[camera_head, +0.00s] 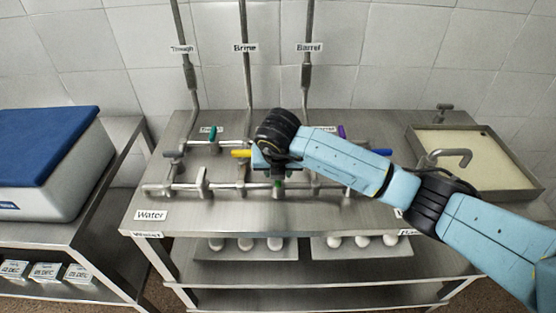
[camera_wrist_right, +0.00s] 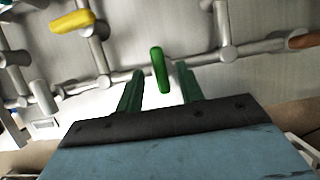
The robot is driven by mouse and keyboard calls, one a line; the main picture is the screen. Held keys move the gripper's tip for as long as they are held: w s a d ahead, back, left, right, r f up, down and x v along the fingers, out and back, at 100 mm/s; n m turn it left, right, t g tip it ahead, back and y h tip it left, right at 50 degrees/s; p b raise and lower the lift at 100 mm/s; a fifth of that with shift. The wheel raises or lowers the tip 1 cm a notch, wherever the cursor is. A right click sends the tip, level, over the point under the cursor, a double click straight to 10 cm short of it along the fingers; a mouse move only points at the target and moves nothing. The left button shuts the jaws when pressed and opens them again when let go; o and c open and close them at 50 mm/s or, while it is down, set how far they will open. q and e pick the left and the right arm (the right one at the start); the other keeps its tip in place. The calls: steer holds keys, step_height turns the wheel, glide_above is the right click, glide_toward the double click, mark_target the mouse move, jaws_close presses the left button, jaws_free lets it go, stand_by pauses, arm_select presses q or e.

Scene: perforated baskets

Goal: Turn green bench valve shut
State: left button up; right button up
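The green valve handle (camera_wrist_right: 160,69) shows in the right wrist view as an upright bar in front of the pipe. My right gripper (camera_wrist_right: 158,80) has its two dark green fingers spread, one on each side of the handle's lower end, with gaps visible on both sides. In the head view my right gripper (camera_head: 279,182) points down over the front pipe of the bench, and my wrist hides most of the area. Only a small patch of green shows there. My left gripper is not in view.
A yellow handle (camera_head: 241,153) is left of my wrist, with a teal handle (camera_head: 213,132) behind. Blue (camera_head: 382,152) and purple (camera_head: 341,131) handles are right of it, near my forearm. A sink (camera_head: 470,155) is at right, a blue-lidded box (camera_head: 45,145) at left.

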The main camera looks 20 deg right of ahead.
steer(key=v, duration=1.2)
steer(key=shift+s+r, duration=0.15)
steer(key=shift+r, duration=0.05)
steer(key=shift+a, duration=0.1)
